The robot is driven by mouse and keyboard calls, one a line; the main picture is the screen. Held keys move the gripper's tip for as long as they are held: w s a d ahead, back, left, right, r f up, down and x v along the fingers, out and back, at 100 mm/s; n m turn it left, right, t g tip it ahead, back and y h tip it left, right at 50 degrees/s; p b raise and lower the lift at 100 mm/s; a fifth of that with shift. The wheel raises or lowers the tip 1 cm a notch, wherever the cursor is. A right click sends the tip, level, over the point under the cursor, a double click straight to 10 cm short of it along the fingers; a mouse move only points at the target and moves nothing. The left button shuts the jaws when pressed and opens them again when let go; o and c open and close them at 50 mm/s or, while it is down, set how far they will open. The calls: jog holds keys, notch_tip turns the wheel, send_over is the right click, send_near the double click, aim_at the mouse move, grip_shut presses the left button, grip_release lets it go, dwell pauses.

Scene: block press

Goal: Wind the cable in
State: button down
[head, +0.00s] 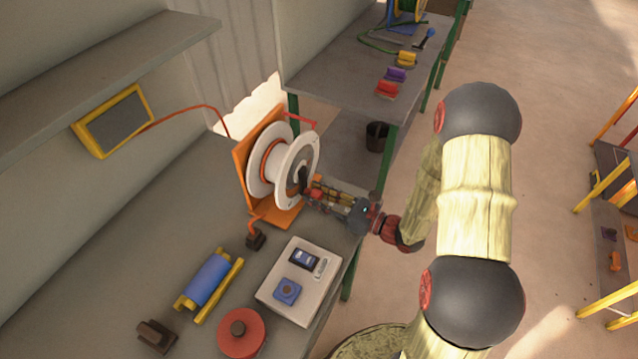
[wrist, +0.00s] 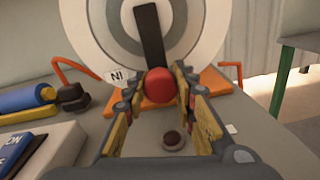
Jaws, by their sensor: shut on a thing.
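The white cable reel (head: 268,165) stands on an orange stand (head: 243,160) at the bench edge, and its flange (wrist: 205,25) fills the top of the wrist view. A little orange cable shows around its drum. A short orange length (head: 258,219) hangs from the reel to a dark plug (head: 256,240) on the bench; the plug also shows in the wrist view (wrist: 72,97). The black crank arm (wrist: 150,38) points down to a red knob (wrist: 159,86). My gripper (head: 312,195) is shut on the knob, its fingers on either side.
A white switch box (head: 318,275), a red disc (head: 241,334) and a blue roller (head: 208,278) sit in front on the bench. A yellow-framed panel (head: 114,120) is behind left. A white tag (wrist: 118,76) reads IN, upside down.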

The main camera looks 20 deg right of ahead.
aim_at(289, 198)
jog(key=m+p, duration=0.1)
jog(key=p, duration=0.1)
jog(key=s+a+r+m+p, duration=0.1)
jog(key=m+p, duration=0.1)
jog(key=shift+s+a, duration=0.2)
jog(key=m+p, duration=0.1)
jog(key=p, duration=0.1)
jog(key=s+a+m+p, duration=0.1)
jog(key=p, duration=0.1)
jog(key=shift+s+r+m, duration=0.1)
jog(key=shift+r+m, duration=0.2)
jog(key=m+p, duration=0.1)
jog(key=p, duration=0.1)
jog(key=s+a+r+m+p, duration=0.1)
jog(key=shift+p, duration=0.4)
jog(key=m+p, duration=0.2)
jog(key=a+r+m+p, duration=0.1)
jog(key=shift+s+m+p, duration=0.3)
jog(key=shift+s+p, duration=0.05)
jog(key=shift+p, duration=0.05)
jog(key=c, duration=1.5)
grip_release()
jog(key=shift+o, duration=0.4)
jog(key=shift+s, duration=0.1)
